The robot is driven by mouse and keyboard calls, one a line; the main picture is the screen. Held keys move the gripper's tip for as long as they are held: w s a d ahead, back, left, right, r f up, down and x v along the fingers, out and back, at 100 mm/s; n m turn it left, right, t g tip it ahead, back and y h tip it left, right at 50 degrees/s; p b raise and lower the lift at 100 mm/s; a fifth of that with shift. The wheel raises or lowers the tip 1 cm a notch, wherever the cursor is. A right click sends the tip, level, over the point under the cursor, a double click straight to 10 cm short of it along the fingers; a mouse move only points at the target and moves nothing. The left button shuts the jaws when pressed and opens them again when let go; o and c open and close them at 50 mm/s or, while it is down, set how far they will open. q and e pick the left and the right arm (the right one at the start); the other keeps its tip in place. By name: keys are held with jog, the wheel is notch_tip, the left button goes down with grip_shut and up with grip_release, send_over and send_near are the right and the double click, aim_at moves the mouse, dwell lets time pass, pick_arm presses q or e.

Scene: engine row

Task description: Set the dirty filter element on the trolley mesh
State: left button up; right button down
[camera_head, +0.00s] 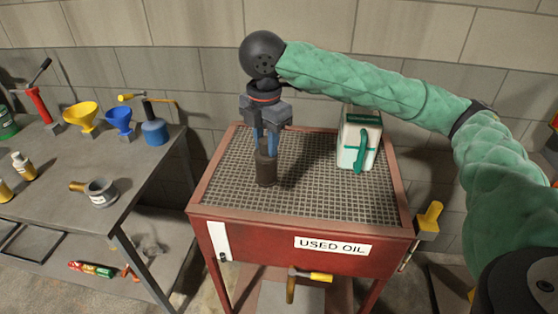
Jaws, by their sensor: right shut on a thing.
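The dirty filter element (266,169) is a dark brown upright cylinder over the left-middle of the trolley mesh (315,200). My right gripper (265,143) points down from above and is shut on its upper part. The element's lower end appears at the mesh; I cannot tell whether it touches or hangs just above. The mesh tops a red trolley (270,236) labelled USED OIL. My left gripper is not in view.
A white and green container (359,142) stands on the mesh at the back right. A yellow-handled valve (310,277) sticks out at the trolley's front. The front right mesh is clear.

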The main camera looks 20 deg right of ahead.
pick_arm(q)
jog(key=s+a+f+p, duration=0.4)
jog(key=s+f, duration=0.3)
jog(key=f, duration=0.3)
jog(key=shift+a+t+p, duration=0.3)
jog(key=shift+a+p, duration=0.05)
jog(key=shift+p, duration=0.5)
pick_arm(e)
jog(key=w+a+f, duration=0.2)
jog(key=w+f, duration=0.8)
jog(key=shift+w+a+f, duration=0.2)
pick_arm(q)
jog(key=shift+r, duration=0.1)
pick_arm(e)
jog(key=c, duration=1.2)
grip_release()
jog(key=shift+f, duration=0.1)
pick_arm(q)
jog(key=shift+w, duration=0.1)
pick_arm(e)
jog(key=shift+o, duration=0.5)
